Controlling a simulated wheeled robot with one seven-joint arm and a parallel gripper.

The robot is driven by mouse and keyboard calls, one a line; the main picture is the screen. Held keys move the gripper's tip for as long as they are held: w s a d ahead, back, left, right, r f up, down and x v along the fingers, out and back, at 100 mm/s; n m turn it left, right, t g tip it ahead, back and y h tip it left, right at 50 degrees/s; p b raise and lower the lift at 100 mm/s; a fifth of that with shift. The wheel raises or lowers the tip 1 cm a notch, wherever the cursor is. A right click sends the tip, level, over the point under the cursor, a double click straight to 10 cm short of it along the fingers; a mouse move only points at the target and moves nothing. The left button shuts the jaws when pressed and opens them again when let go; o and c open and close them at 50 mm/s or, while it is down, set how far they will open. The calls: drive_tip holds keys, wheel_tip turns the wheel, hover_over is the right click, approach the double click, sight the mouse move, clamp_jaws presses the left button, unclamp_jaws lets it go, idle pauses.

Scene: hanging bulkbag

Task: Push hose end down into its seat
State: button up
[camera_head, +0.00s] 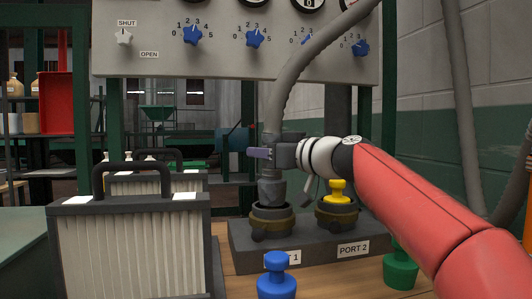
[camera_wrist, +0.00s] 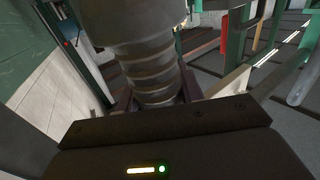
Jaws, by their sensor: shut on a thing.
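The grey hose (camera_head: 296,78) curves down from the upper right to a dark hose end (camera_head: 271,187) above Port 1. My gripper (camera_head: 262,153) is shut on the hose just at the hose end. The hose end stands upright over the round seat (camera_head: 271,219) of Port 1, its lower part at the seat's mouth. I cannot tell how deep it sits. In the wrist view the ribbed hose end (camera_wrist: 150,70) fills the space between the jaws; the seat is hidden there.
Port 2 (camera_head: 337,214) holds a yellow plug (camera_head: 339,191). A blue plug (camera_head: 277,276) and a green plug (camera_head: 400,268) stand on the wooden bench in front. Pleated filters (camera_head: 130,245) stand at left. A panel with blue knobs (camera_head: 192,34) hangs above.

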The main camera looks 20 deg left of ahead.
sight(266, 173)
drive_tip(key=shift+f+b, duration=2.3)
drive_tip(key=shift+b, duration=0.6)
idle(0.5)
drive_tip(key=o, duration=1.1)
